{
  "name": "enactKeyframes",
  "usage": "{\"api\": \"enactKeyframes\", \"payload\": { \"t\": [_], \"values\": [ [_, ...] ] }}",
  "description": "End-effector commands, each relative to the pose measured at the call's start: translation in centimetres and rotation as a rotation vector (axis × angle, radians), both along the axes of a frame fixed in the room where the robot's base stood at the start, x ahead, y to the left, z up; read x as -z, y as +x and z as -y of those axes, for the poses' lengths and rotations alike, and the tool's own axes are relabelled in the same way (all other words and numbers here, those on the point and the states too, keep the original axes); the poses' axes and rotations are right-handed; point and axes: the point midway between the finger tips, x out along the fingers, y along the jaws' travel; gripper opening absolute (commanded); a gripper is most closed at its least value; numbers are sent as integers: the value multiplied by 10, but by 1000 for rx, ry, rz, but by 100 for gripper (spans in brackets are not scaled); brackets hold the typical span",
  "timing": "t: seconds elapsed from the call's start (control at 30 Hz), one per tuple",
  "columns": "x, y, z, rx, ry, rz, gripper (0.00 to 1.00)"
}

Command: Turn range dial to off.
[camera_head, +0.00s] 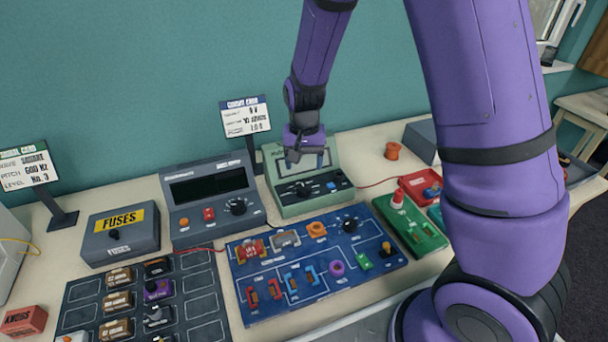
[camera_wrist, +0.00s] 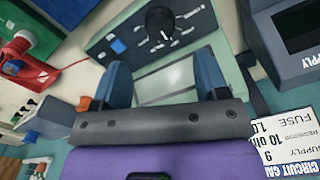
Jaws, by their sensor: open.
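The range dial is a black round knob (camera_head: 303,188) on the sloped front panel of a green meter (camera_head: 312,202). In the wrist view the dial (camera_wrist: 160,22) shows near the top middle, with small white marks around it that are too small to read. My gripper (camera_head: 307,160) is open and empty, above the meter in front of its display. In the wrist view its two blue fingers (camera_wrist: 163,75) stand apart on either side of the pale display (camera_wrist: 165,82), with the dial beyond their tips. The gripper appears apart from the dial.
A blue button (camera_head: 331,186) sits right of the dial. A grey power supply (camera_head: 212,190) stands close to the left. A blue circuit board (camera_head: 325,260) lies in front. A red lead (camera_head: 378,183) runs right to a red block (camera_head: 418,187). A sign (camera_head: 245,117) stands behind left.

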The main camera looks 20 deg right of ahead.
Motion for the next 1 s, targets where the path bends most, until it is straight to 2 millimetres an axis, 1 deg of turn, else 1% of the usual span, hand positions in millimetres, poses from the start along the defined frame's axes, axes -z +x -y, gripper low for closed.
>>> {"api": "enactKeyframes", "payload": {
  "t": [0.03, 0.2, 0.33, 0.77, 0.87, 0.97, 1.0],
  "values": [
    [-8, 1, 0, -2, 1, 5, 68],
    [-22, 1, 0, -1, 0, 2, 68],
    [-25, 0, 0, 0, 0, 0, 68],
    [-26, 0, 0, -2, 1, 1, 68],
    [-35, -2, 2, -8, 8, 11, 68],
    [-55, -9, 5, -23, 25, 32, 68],
    [-65, -13, 7, -32, 32, 43, 68]
  ]
}}
